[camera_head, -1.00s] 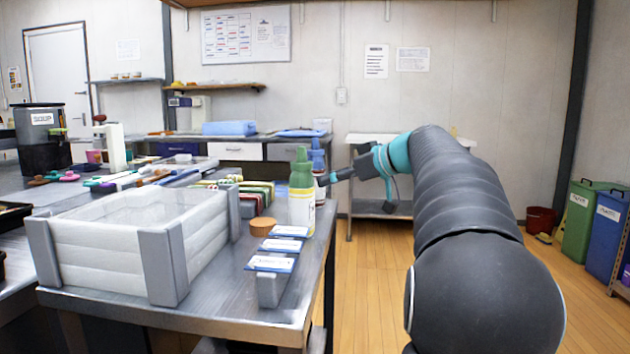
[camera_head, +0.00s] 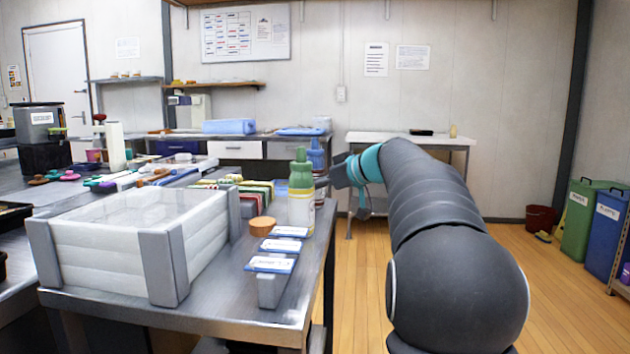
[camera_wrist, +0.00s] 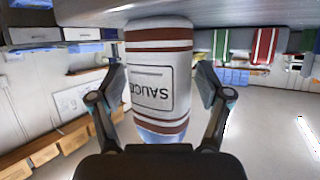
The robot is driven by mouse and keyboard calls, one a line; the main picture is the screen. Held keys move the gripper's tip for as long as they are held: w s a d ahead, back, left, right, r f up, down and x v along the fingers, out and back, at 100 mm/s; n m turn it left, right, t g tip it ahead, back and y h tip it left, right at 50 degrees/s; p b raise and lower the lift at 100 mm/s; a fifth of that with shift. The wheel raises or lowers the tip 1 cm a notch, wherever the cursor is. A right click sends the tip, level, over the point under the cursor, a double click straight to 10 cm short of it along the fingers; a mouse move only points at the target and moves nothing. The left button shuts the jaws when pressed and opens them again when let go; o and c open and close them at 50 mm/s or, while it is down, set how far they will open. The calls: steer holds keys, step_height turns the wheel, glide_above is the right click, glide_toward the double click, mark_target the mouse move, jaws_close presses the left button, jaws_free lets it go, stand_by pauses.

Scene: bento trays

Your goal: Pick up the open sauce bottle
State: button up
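A sauce bottle with a blue top and white, red-banded label (camera_head: 317,156) stands near the table's right edge, partly hidden behind a green-topped bottle (camera_head: 301,180). In the wrist view the bottle (camera_wrist: 158,65) appears upside down, its label reading SAUCE, between the two fingers of my gripper (camera_wrist: 162,88). The fingers are spread on either side of it, the left one very near its side and a gap at the right. In the head view my gripper (camera_head: 341,172) is just right of the bottle. The bottle's mouth is not clear.
A clear-lidded white crate (camera_head: 120,255) fills the table's near left. An orange-brown round piece (camera_head: 262,226) and blue-edged label cards (camera_head: 271,264) lie near the green-topped bottle. Several striped items (camera_head: 257,187) lie behind. The floor (camera_head: 360,290) right of the table is open.

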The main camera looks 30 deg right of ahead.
mark_target(316, 167)
steer(key=c, duration=0.4)
steer(key=shift+r, duration=0.1)
steer(key=shift+r, duration=0.55)
step_height(316, 167, up, 3)
steer(key=shift+f+p, duration=0.1)
steer(key=shift+p, duration=0.25)
steer(key=s+d+r, duration=0.2)
steer(key=d, duration=0.1)
steer(key=s+d+r, duration=0.2)
steer(key=s, duration=0.1)
steer(key=s+d+r+p, duration=0.1)
steer(key=s+d+r, duration=0.2)
steer(key=shift+d, duration=0.3)
steer(key=shift+o, duration=0.7)
